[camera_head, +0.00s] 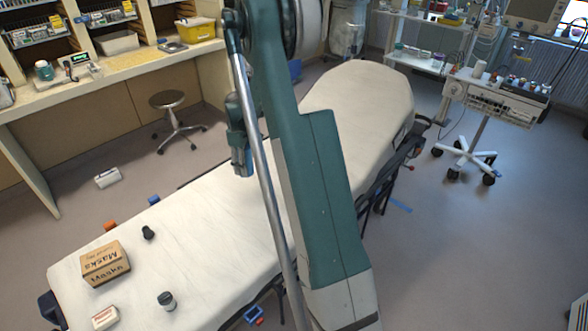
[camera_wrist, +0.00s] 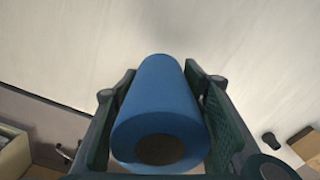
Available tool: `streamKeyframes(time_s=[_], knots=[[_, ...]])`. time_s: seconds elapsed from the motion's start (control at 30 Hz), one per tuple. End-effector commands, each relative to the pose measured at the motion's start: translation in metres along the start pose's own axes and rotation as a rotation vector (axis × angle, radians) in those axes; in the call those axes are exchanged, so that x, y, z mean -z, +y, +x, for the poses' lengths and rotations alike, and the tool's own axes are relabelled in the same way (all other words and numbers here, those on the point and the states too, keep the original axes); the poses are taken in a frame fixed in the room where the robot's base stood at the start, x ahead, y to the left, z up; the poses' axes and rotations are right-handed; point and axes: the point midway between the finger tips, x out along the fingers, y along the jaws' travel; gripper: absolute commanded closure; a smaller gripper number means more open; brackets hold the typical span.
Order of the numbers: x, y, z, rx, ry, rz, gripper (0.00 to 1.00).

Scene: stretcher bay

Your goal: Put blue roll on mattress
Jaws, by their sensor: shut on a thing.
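The blue roll (camera_wrist: 158,105) sits between the two green finger pads of my gripper (camera_wrist: 160,80) in the wrist view, one pad on each side. Its hollow end faces the wrist camera. My gripper (camera_head: 240,160) also shows in the head view, partly behind my arm, over the middle of the mattress. The pale mattress (camera_head: 215,205) lies on the stretcher, and it also fills the upper part of the wrist view (camera_wrist: 250,50). I cannot tell how far the roll is from the mattress surface.
On the mattress's near end are a brown masks box (camera_head: 105,264), a dark small item (camera_head: 148,233), a grey-capped jar (camera_head: 167,301) and a small white box (camera_head: 105,318). A stool (camera_head: 172,115) stands behind. The far mattress end (camera_head: 360,95) is clear.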

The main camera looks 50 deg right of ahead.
Motion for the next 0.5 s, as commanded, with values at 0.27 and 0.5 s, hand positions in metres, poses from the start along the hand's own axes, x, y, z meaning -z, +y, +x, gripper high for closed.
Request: streamKeyframes(time_s=[0.27, 0.5], knots=[[-0.051, 0.072, 0.000, 0.000, 0.000, 0.120, 0.74], [-0.092, 0.119, 0.001, 0.000, 0.000, 0.203, 0.74]])
